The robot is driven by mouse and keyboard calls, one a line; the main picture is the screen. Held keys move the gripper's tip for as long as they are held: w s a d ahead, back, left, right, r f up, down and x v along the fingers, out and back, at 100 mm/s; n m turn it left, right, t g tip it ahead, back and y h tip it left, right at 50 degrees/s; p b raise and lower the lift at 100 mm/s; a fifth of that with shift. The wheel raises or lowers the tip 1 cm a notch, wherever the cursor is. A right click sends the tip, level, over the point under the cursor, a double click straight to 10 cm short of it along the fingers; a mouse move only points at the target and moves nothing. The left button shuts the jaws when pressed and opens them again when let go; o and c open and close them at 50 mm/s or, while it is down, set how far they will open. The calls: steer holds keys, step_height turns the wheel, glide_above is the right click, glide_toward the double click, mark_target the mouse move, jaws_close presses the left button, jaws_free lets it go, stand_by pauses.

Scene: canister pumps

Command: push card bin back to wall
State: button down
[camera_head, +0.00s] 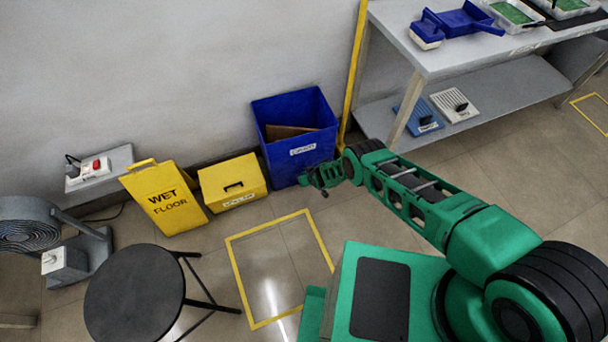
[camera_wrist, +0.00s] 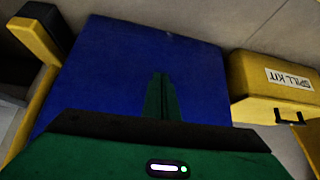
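The blue card bin (camera_head: 293,130) stands on the floor near the grey wall, between the yellow spill kit box and a yellow post. It is upright, its label faces out, and brown card lies inside. Any gap behind it is hidden. My gripper (camera_head: 322,190) is low in front of the bin's lower right front. In the wrist view, the bin's blue face (camera_wrist: 110,75) fills the middle, and my gripper (camera_wrist: 160,95) has its green fingers together with nothing between them. I cannot tell whether the fingertips touch the bin.
The spill kit box (camera_head: 232,184) stands just left of the bin, with a wet floor sign (camera_head: 164,198) beyond it. A workbench (camera_head: 440,55) is at right, beside the yellow post (camera_head: 354,70). A yellow floor outline (camera_head: 239,284) lies empty in front; a black stool (camera_head: 134,295) is left.

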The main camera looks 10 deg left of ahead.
steer(key=s+d, duration=0.4)
steer(key=shift+s, duration=0.35)
stand_by(0.5)
